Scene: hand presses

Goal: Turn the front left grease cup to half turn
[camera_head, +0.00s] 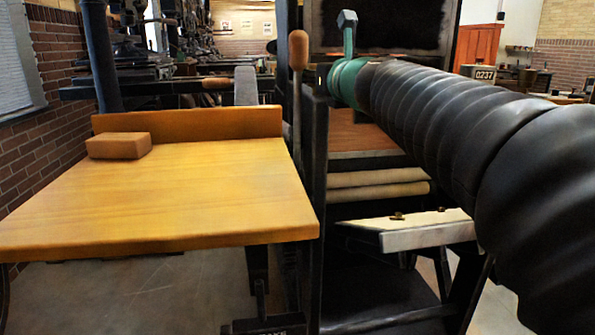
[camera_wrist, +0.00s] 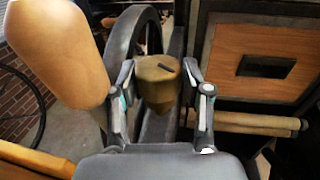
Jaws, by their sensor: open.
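A brass grease cup (camera_wrist: 157,86) with a round top and a tapered lower body stands in the middle of the wrist view. A short dark mark lies across its top, slightly slanted. My gripper (camera_wrist: 158,66) is open, with one finger on each side of the cup. Narrow gaps seem to remain beside the cup, but I cannot tell whether either finger touches it. In the head view I cannot make out the cup or the gripper's fingers.
A rounded wooden handle (camera_wrist: 58,48) stands close on the left in the wrist view; it also shows in the head view (camera_head: 298,50). A dark wheel (camera_wrist: 120,38) is behind the cup. A wooden table (camera_head: 190,190) holds a brown block (camera_head: 118,147) at left.

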